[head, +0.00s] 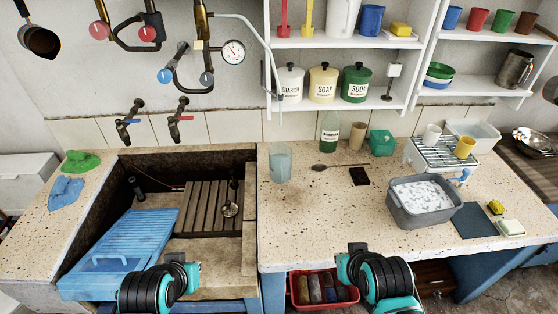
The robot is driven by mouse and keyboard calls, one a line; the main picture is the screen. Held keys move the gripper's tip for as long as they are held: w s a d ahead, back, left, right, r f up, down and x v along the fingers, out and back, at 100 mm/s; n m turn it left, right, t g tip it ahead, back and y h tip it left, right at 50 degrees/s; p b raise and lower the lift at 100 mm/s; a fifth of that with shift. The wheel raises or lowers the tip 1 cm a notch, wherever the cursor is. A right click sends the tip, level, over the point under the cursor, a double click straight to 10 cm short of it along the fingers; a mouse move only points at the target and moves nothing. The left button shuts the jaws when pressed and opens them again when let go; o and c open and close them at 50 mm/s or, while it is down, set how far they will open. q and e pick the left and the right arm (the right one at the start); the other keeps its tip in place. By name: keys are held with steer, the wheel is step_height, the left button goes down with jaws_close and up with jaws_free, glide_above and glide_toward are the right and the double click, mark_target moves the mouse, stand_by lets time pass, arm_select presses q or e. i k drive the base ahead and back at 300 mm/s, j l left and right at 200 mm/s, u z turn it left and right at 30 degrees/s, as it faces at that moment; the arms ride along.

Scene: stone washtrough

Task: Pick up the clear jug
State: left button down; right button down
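The clear jug (280,163) is see-through with a bluish tint. It stands upright on the speckled stone counter, just right of the trough. Nothing holds it. My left gripper (176,258) is at the bottom of the view, in front of the trough and well below and left of the jug. My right gripper (357,248) is at the counter's front edge, below and right of the jug. Both are apart from the jug. Their fingers are small, dark and partly hidden by my arms, so I cannot tell open from shut.
A green bottle (330,132) stands behind and right of the jug. A brush (330,167) and a dark bar (359,176) lie to its right. A grey basin of suds (421,213) is farther right. The counter in front of the jug (305,225) is clear.

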mark_target(280, 155)
steer(key=z, duration=1.4)
steer(key=u, duration=1.25)
steer(key=i+l+u, duration=0.35)
steer(key=l, duration=0.25)
steer(key=i+l+u, duration=0.15)
steer(key=i+l, duration=0.15)
